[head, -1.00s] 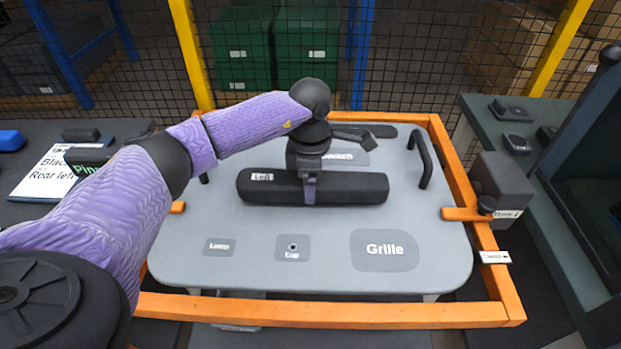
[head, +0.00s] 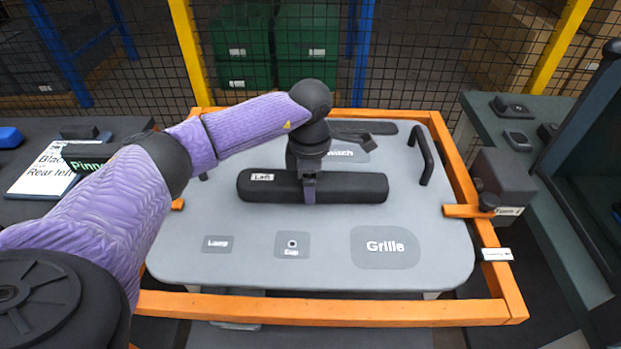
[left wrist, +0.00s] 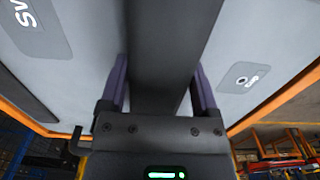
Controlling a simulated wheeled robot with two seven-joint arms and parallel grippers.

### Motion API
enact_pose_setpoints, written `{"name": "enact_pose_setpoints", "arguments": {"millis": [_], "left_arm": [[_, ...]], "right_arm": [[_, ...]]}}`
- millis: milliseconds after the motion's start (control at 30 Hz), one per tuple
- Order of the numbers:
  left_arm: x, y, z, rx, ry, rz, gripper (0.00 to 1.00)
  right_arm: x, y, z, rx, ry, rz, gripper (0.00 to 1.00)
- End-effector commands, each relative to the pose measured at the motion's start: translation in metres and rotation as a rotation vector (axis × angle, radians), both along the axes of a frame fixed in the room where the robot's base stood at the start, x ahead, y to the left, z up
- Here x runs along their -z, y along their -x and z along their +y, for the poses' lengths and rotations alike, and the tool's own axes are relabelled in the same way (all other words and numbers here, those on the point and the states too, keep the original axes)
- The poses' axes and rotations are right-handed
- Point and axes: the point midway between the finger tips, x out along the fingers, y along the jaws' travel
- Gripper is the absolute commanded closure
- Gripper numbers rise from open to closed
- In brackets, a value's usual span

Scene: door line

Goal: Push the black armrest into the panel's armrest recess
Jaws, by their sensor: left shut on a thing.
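The black armrest (head: 350,188) is a long padded bar with a "Left" label, lying crosswise over the upper middle of the grey panel (head: 320,222). My left gripper (head: 309,190) comes down on it from above and is shut on its middle. In the left wrist view the armrest (left wrist: 165,50) runs between the two purple fingers of the gripper (left wrist: 160,90). The armrest covers the place beneath it, so the armrest recess is hidden and I cannot tell how deep the armrest sits. My right gripper is not in view.
An orange frame (head: 330,311) surrounds the panel. A black handle (head: 421,158) stands up at the panel's right. Marked areas for Lamp (head: 218,244), Cup (head: 292,245) and Grille (head: 385,247) lie clear in front. A grey block (head: 503,187) stands beyond the right rail.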

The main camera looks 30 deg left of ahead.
Motion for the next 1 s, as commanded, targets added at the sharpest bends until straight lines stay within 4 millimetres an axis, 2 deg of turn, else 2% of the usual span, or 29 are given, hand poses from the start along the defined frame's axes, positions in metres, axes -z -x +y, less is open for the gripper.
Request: {"name": "enact_pose_setpoints", "arguments": {"millis": [167,200,300,500,567,800,900,1000], "left_arm": [[0.001,0.001,0.0,0.0,-0.001,0.003,1.0],[0.001,0.001,0.0,0.0,-0.001,0.003,0.19],[0.001,0.001,0.0,0.0,-0.001,0.003,0.0],[0.001,0.0,0.0,0.0,-0.001,0.003,0.0],[-0.005,0.0,0.0,0.0,0.0,0.0,0.0],[-0.065,-0.001,0.0,0.001,-0.001,-0.003,0.0],[-0.085,-0.001,0.001,-0.001,0.0,-0.002,0.0],[-0.096,0.0,0.001,-0.001,0.0,0.0,0.0]], "right_arm": [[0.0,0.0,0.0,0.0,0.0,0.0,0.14],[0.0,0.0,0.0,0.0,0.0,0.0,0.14],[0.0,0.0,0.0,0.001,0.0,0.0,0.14],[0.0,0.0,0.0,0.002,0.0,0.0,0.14],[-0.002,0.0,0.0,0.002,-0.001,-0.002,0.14],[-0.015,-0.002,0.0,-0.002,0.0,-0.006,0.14],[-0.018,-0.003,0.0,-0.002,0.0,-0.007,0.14],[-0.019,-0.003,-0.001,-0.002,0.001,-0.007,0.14]]}}
